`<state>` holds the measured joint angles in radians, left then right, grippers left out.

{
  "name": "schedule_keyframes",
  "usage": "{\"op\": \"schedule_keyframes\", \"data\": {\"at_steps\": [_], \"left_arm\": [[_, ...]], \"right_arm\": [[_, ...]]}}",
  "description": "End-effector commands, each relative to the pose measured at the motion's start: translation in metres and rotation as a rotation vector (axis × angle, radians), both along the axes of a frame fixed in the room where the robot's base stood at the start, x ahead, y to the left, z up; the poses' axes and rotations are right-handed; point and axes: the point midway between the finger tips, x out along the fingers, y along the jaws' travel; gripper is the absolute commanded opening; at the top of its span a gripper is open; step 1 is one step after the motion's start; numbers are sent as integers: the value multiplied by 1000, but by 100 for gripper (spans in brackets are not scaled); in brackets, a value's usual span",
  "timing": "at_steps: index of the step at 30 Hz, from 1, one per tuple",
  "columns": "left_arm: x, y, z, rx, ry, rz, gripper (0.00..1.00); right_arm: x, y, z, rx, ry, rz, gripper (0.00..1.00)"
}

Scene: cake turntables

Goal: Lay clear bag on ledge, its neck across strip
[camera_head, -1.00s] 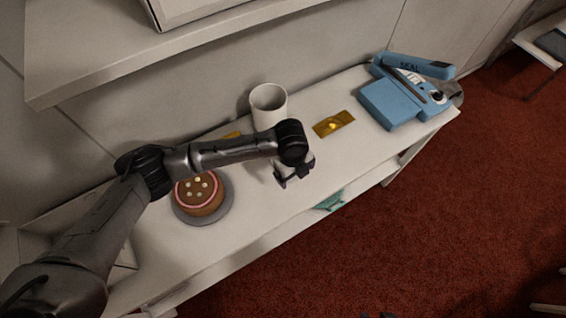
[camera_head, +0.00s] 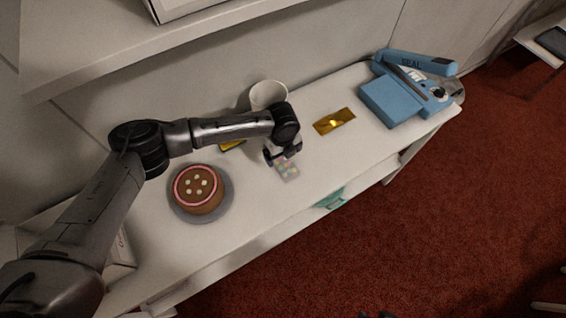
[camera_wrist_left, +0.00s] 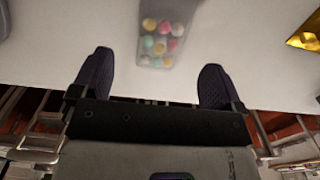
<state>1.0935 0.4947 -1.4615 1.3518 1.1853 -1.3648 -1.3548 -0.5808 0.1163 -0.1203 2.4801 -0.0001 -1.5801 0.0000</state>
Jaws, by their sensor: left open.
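The clear bag (camera_head: 288,171), filled with several coloured balls, lies on the white table just below my left gripper (camera_head: 283,156). In the left wrist view the bag (camera_wrist_left: 162,42) sits beyond and between the two spread fingers of the left gripper (camera_wrist_left: 155,78). The fingers are open, with nothing visible between them. The blue sealer (camera_head: 390,104) stands at the right end of the table. Its arm, marked SEAL (camera_head: 415,64), appears raised, and a dark strip runs beneath it. My right gripper is out of view.
A chocolate cake (camera_head: 199,190) sits on a grey turntable (camera_head: 178,209) at left. A white cup (camera_head: 268,95) stands behind my gripper. A gold packet (camera_head: 335,121) lies between bag and sealer. A shelf (camera_head: 90,60) overhangs at upper left. A green item (camera_head: 330,199) is below the tabletop.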

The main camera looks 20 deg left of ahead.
Motion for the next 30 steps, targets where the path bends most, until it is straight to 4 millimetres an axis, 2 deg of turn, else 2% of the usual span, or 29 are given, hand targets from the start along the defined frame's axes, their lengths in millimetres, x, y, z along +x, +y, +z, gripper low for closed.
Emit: {"op": "schedule_keyframes", "data": {"at_steps": [5,15,26,30], "left_arm": [[0,0,-9,1,1,0,93],[2,0,-49,1,-1,2,93],[2,0,-54,1,-1,1,93],[2,0,-54,1,-1,1,80]], "right_arm": [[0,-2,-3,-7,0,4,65],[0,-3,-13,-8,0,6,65],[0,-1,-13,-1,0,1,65],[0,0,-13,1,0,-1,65]]}}
